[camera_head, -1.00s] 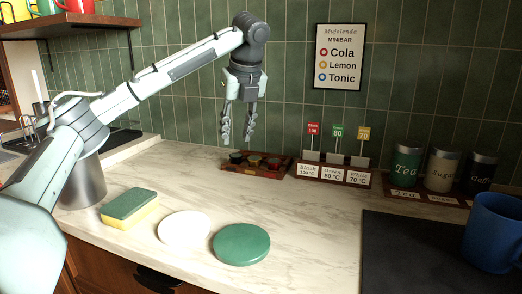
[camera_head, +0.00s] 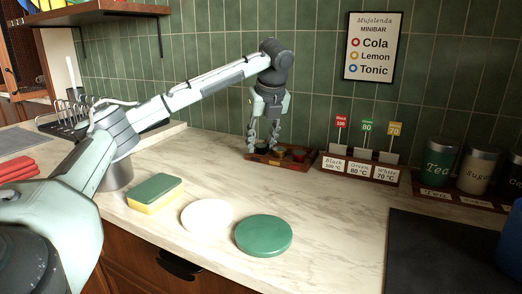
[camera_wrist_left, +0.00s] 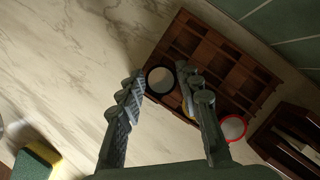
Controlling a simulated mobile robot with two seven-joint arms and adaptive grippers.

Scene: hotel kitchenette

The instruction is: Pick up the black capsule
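The black capsule (camera_wrist_left: 160,80), with a black rim and pale top, sits at the edge of the brown compartment tray (camera_wrist_left: 243,75). In the left wrist view it lies between the fingers of my open left gripper (camera_wrist_left: 165,88), with a gap visible beside it. In the head view my left gripper (camera_head: 263,146) points down at the left end of the tray (camera_head: 292,165), and its fingers largely hide the black capsule. A red-rimmed capsule (camera_wrist_left: 233,128) sits farther along the tray. A yellowish capsule is mostly hidden behind one finger. My right gripper is not in view.
A rack of temperature signs (camera_head: 360,168) stands right of the tray, with the tea canister (camera_head: 440,164) beyond. A sponge (camera_head: 155,193), a white disc (camera_head: 207,216) and a green disc (camera_head: 263,236) lie in front. The tiled wall (camera_head: 215,95) is close behind.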

